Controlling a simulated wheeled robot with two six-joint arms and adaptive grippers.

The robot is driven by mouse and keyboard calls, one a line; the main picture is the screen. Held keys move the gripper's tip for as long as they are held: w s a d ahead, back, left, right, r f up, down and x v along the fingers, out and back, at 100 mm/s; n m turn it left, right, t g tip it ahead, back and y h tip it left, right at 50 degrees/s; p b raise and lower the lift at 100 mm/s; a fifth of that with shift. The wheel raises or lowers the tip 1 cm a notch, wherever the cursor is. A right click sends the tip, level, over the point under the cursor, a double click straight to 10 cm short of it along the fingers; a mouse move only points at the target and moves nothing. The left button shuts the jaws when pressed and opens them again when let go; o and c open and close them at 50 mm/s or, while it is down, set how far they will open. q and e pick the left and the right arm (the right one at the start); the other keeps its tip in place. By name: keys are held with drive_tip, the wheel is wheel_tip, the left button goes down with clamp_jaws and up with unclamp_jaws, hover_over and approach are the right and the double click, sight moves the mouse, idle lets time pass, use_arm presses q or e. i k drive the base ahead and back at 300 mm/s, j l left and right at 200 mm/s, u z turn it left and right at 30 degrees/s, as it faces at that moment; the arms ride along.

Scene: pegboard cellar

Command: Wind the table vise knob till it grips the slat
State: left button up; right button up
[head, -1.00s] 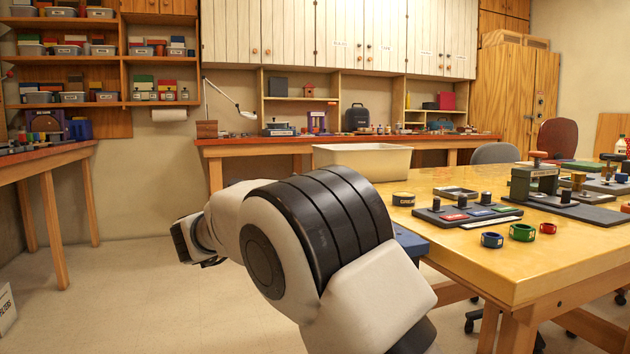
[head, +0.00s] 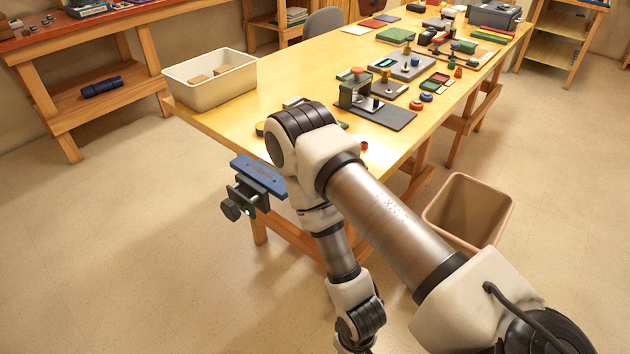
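The table vise (head: 258,188) hangs at the near left corner of the wooden table. It has a blue flat top piece and dark jaws below it. A dark knob (head: 231,210) sticks out on its near left side, with a small green spot beside it. I cannot make out a separate slat at the vise. My arm from the right crosses in front of the table, bends at its elbow and points down. Its wrist reaches the bottom edge, and the gripper is out of view. My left gripper is also out of view.
The wooden table (head: 290,75) holds a white tub (head: 212,80) with blocks at the left. A dark board with a small press (head: 365,98) and several small parts lie farther right. A tan waste bin (head: 468,212) stands on the floor at right. Floor left of the vise is clear.

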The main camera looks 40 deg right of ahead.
sight(230, 210)
drive_tip(key=i+j+z, duration=0.2)
drive_tip(key=z, duration=0.25)
drive_tip(key=i+j+z, duration=0.15)
drive_tip(key=j+z, duration=0.35)
drive_tip(key=i+j+z, duration=0.1)
drive_tip(key=j+z, duration=0.15)
drive_tip(key=z, duration=0.2)
drive_tip(key=j+z, duration=0.8)
drive_tip(key=z, duration=0.15)
